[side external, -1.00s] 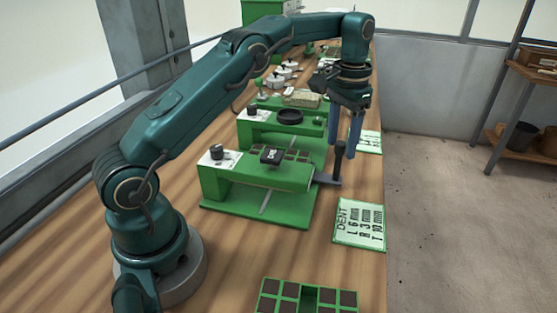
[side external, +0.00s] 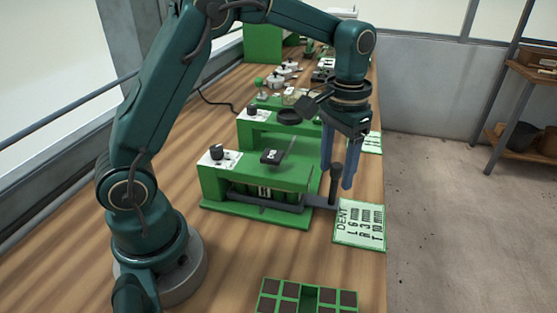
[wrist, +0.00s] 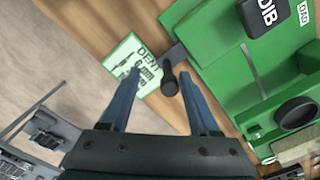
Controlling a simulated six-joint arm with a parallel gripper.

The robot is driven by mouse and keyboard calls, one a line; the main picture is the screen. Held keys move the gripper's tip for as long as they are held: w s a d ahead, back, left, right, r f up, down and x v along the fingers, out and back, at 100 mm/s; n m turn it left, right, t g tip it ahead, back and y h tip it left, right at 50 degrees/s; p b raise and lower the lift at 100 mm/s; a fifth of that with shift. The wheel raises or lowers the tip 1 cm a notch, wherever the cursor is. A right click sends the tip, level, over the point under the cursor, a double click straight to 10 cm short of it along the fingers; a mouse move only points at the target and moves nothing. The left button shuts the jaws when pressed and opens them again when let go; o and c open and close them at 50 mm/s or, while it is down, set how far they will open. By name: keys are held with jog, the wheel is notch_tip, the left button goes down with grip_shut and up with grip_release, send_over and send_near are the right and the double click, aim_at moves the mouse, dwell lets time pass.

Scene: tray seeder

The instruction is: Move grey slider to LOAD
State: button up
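The grey slider (side external: 322,202) is a flat grey bar sticking out at the right front of the green seeder (side external: 225,190), with an upright dark handle (side external: 337,182). Its bar also shows in the wrist view (wrist: 176,54), with the handle's round dark knob (wrist: 170,86) beside it. My gripper (side external: 337,176) points down with its blue fingers spread. In the wrist view, my gripper (wrist: 160,76) is open, with the knob between the fingers, nearer the right one; contact cannot be told. A partly cut-off white label (wrist: 305,12) lies on the seeder beside a black "DIB" block (wrist: 263,16).
A white-green "DENT" card (side external: 359,225) lies right of the seeder near the table edge. A green tray with dark cells (side external: 308,299) is at the front. More green stations stand behind, with a black round dish (side external: 290,117). Wood is bare at left.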

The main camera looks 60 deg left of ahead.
jog(key=s+r+t, duration=0.2)
jog(key=s+r, duration=0.3)
jog(key=r, duration=0.7)
jog(key=s+f+t, duration=0.3)
jog(key=s+f, duration=0.3)
jog(key=s, duration=0.5)
jog(key=shift+s+f, duration=0.25)
jog(key=shift+s, duration=0.05)
jog(key=shift+d, duration=0.1)
